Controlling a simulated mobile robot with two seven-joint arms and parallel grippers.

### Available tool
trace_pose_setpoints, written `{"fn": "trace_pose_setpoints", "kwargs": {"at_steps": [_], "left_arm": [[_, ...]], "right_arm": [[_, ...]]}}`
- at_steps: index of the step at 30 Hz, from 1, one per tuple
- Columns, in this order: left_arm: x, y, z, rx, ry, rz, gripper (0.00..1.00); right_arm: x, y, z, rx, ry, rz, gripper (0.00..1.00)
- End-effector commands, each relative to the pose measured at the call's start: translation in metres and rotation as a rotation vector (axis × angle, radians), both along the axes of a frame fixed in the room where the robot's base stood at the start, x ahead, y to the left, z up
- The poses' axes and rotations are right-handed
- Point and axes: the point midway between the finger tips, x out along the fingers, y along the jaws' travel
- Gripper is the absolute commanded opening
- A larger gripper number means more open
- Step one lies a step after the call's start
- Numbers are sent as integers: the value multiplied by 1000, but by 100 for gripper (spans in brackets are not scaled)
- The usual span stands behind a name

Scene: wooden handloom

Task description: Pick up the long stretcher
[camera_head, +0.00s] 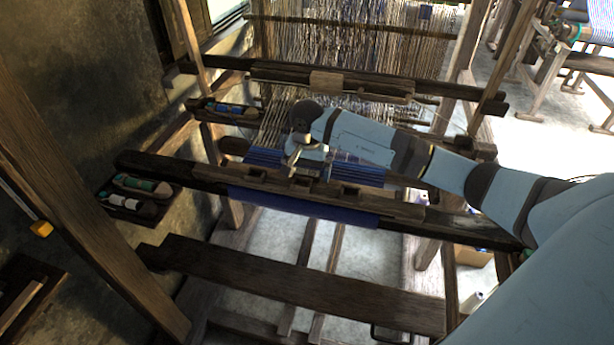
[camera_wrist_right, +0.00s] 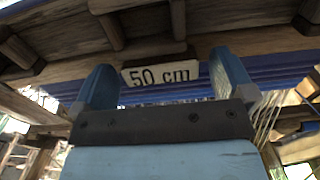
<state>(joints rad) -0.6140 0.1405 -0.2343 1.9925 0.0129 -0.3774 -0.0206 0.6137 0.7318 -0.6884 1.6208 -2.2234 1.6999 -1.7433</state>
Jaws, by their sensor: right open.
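A notched wooden bar (camera_head: 340,192) lies across the blue cloth (camera_head: 300,203) on the loom's front beam; it looks like a stretcher. In the right wrist view a pale "50 cm" label (camera_wrist_right: 160,75) sits on a wooden piece (camera_wrist_right: 60,72) in front of blue cloth (camera_wrist_right: 285,62). I cannot tell whether this is the long stretcher. My right gripper (camera_head: 292,170) points down at the notched bar. In the wrist view its blue fingers (camera_wrist_right: 165,82) are apart, with the label between them; contact cannot be told. My left gripper is not in view.
Dark loom beams (camera_head: 170,164) cross in front and behind. Side trays (camera_head: 130,202) hold shuttles at the left. A wide bench plank (camera_head: 290,282) lies nearer. Hanging warp threads (camera_head: 340,45) fill the back. My right arm covers the loom's right part.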

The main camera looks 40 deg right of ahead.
Motion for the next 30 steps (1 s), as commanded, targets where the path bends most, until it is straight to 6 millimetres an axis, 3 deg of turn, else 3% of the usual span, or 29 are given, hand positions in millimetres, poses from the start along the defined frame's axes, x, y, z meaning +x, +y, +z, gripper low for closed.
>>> {"fn": "trace_pose_setpoints", "kwargs": {"at_steps": [8, 15, 25, 30], "left_arm": [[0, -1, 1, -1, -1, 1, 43], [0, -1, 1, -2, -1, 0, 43], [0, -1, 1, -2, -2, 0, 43], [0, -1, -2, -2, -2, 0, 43]], "right_arm": [[0, 0, -4, 0, -1, -1, 98], [0, 0, -3, 0, -1, -1, 45], [1, 0, 0, 0, -3, 0, 45], [2, -1, 16, 0, -6, -1, 45]]}}
